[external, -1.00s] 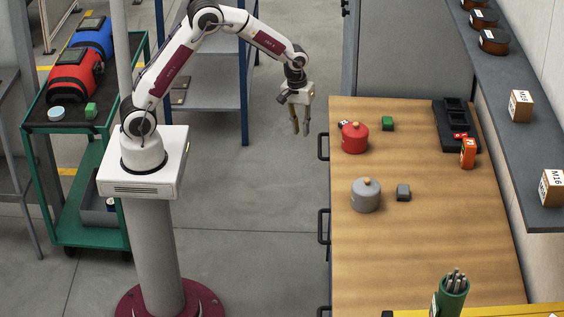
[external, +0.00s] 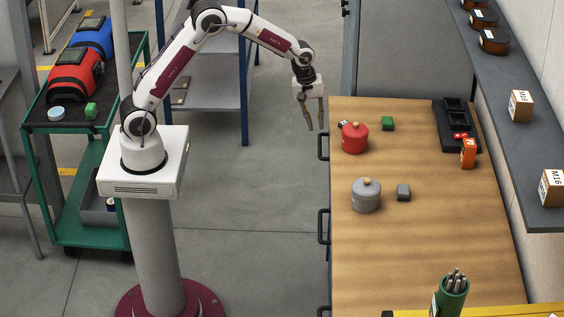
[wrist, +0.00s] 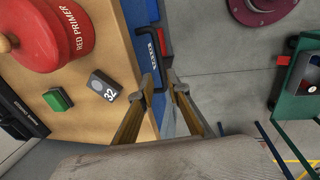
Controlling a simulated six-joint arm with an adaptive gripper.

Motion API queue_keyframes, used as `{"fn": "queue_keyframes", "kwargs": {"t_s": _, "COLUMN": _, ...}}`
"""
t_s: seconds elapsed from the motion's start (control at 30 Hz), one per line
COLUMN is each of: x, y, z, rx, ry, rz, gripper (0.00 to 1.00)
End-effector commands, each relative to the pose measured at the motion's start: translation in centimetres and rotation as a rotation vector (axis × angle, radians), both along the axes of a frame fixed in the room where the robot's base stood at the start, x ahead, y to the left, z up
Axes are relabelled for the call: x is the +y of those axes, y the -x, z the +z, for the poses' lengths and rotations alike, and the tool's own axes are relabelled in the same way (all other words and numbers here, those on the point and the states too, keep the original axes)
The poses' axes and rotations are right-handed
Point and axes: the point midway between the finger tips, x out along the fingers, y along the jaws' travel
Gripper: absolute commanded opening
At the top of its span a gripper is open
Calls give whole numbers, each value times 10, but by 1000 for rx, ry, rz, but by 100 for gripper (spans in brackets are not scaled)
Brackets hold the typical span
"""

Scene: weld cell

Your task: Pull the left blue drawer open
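The workbench's drawer side faces left in the external view, with a dark handle (external: 323,146) at its far end and another handle (external: 324,226) nearer the camera. In the wrist view a blue drawer front (wrist: 139,13) shows below the wooden top, with a dark handle (wrist: 148,45) beside a white label. My gripper (external: 315,127) hangs just off the bench's far left corner, pointing down. In the wrist view my gripper (wrist: 160,84) has its fingers apart with nothing between them. Its tips appear near the handle's end; contact cannot be told.
A red pot (external: 355,138) stands on the wooden bench top (external: 430,235) close to the far handle. A green block (external: 387,123), a grey pot (external: 366,196) and a grey block (external: 403,193) are also on it.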

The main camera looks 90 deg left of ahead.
Motion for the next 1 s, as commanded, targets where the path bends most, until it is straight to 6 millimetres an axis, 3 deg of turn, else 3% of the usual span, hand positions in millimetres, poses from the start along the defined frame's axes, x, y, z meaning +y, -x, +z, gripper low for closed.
{"fn": "queue_keyframes", "kwargs": {"t_s": 0.27, "x": 0, "y": -2, "z": -14, "rx": 2, "ry": 1, "rz": -1, "gripper": 16}}
{"fn": "queue_keyframes", "kwargs": {"t_s": 0.8, "x": 0, "y": -12, "z": -69, "rx": 2, "ry": 1, "rz": -1, "gripper": 16}}
{"fn": "queue_keyframes", "kwargs": {"t_s": 1.0, "x": 0, "y": -14, "z": -76, "rx": 0, "ry": 0, "rz": -2, "gripper": 16}}
